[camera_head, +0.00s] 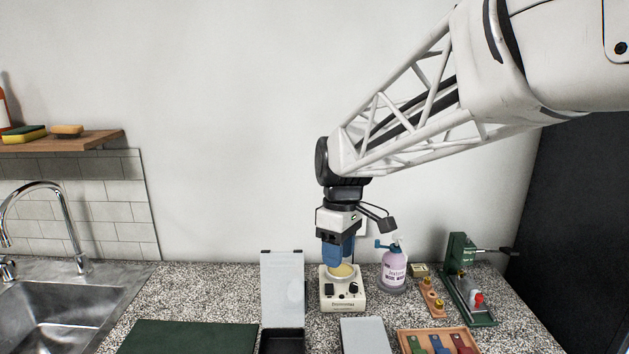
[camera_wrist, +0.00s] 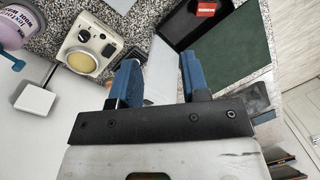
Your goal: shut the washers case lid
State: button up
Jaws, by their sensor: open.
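One case stands open, with a black base (camera_head: 282,342) at the front edge of the head view and a pale grey lid (camera_head: 283,288) upright behind it. I cannot read which case is for washers. In the wrist view the black base (camera_wrist: 178,22) shows at the top with a red label inside, and the pale lid (camera_wrist: 165,75) shows beyond and between my fingers. My gripper (camera_head: 338,260) points down to the right of the lid, above a beige device. Its blue fingers are apart and empty, as the wrist view (camera_wrist: 160,62) also shows.
The beige device (camera_head: 343,300) has a round yellowish top. A second grey case lid (camera_head: 366,336) lies flat to the right. A dark green mat (camera_head: 190,338) lies left. A purple bottle (camera_head: 393,275), a green press (camera_head: 470,285) and a wooden tray (camera_head: 403,340) stand right.

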jog(key=s+d+f+m+t, duration=0.2)
jog(key=s+d+m, duration=0.4)
jog(key=s, duration=0.5)
jog(key=s+d+f+m+t, duration=0.2)
jog(key=s+d+m, duration=0.3)
jog(key=s, duration=0.7)
jog(key=shift+s+d+f+m+h, duration=0.3)
jog(key=shift+d+f+m, duration=0.1)
jog(key=shift+d, duration=1)
notch_tip(320, 180, up, 3)
jog(key=n+g, duration=0.6)
jog(key=n, duration=1.2)
send_over(282, 252)
jog(key=w, duration=0.1)
jog(key=shift+w+d+r, duration=0.15)
jog(key=shift+w+d, duration=0.05)
jog(key=shift+d, duration=0.2)
jog(key=shift+w+a, duration=0.35)
jog(key=shift+a, duration=0.15)
